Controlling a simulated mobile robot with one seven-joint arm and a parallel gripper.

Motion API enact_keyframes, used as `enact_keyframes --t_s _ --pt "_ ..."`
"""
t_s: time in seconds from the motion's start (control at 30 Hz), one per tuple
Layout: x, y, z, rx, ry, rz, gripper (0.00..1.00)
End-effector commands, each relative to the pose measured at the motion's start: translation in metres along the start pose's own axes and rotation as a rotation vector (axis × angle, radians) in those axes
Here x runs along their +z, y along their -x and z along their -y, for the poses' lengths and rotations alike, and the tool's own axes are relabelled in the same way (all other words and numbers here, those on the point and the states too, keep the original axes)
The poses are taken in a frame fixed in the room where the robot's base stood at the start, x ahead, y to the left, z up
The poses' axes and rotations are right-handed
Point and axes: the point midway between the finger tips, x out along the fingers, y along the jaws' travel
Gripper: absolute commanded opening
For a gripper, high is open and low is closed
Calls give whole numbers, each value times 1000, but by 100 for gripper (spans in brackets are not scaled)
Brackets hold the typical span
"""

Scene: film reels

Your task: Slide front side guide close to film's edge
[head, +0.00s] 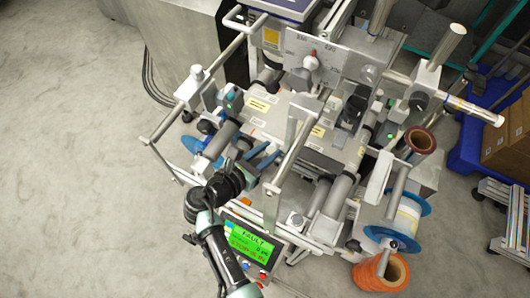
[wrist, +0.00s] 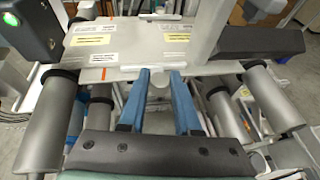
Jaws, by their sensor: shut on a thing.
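My gripper's two blue fingers (wrist: 160,80) reach to the near edge of a grey labelled plate (wrist: 120,40). They stand either side of a small pale knob (wrist: 158,92) under a short light grey bar, which looks like the front side guide (wrist: 145,71). The gripper is shut on this guide's knob; the exact contact is hard to see. In the head view my gripper (head: 265,158) is at the machine's front, beside the plate (head: 270,108). The film's edge cannot be made out clearly in either view.
Grey rollers (wrist: 48,118) and (wrist: 272,98) flank the fingers. A pale upright frame bar (head: 290,165) stands close to the right of my gripper. A green FAULT screen (head: 248,240) is below. Reels with an orange roll (head: 370,274) are at right. Open floor lies left.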

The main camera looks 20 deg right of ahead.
Motion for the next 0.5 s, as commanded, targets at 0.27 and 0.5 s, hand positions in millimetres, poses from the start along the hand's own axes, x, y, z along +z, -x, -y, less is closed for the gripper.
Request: enact_keyframes --t_s 0.27,0.5 --pt "1 0 -1 2 -1 2 44" --pt "0 0 0 1 -1 1 62"
